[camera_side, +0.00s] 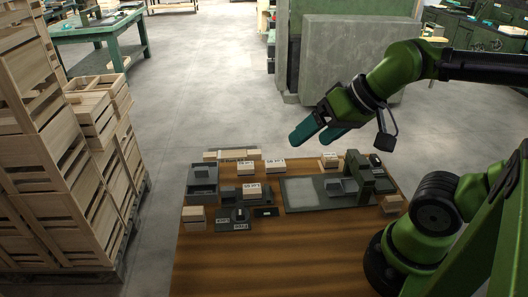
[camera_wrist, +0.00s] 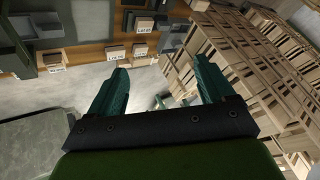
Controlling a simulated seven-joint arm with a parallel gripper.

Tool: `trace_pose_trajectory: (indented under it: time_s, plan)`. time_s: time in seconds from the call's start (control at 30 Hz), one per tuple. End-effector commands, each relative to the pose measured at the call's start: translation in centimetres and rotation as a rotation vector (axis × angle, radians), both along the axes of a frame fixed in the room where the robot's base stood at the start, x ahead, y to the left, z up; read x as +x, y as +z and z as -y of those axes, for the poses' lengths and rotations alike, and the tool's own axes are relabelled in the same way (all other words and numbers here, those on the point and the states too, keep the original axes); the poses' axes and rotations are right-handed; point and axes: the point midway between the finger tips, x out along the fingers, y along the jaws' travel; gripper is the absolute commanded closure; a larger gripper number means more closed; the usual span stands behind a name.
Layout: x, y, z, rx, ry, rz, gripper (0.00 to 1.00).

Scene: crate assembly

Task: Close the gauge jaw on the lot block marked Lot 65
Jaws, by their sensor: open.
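Several pale wooden lot blocks with white labels stand on the brown table. One block (camera_side: 251,192) sits on a dark fixture, others are at the back (camera_side: 274,167) and back right (camera_side: 330,162). My gripper (camera_side: 312,140) is open and empty, high above the table's back edge. In the wrist view its fingers (camera_wrist: 161,68) are apart with nothing between them.
A grey tray (camera_side: 203,182) stands at the table's left. A dark plate with a round knob (camera_side: 240,213) and small labelled plates lies at the front left. The table's front (camera_side: 275,265) is clear. Stacked wooden crates (camera_side: 85,150) stand on the floor left of the table.

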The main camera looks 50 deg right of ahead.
Motion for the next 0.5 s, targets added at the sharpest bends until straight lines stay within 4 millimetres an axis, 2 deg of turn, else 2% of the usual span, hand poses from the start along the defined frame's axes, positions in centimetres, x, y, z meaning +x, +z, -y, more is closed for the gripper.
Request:
trace_pose_trajectory:
  time_s: [0.13, 0.3, 0.37, 0.5]
  plan:
    - [0.0, 0.0, 0.0, 0.000, 0.000, 0.000, 0.20]
    - [0.3, -1.1, -0.4, 0.000, 0.015, -0.049, 0.46]
    - [1.1, -1.4, -0.6, -0.004, 0.026, -0.080, 0.55]
    - [4.5, -1.8, -1.3, -0.049, 0.096, -0.177, 0.55]
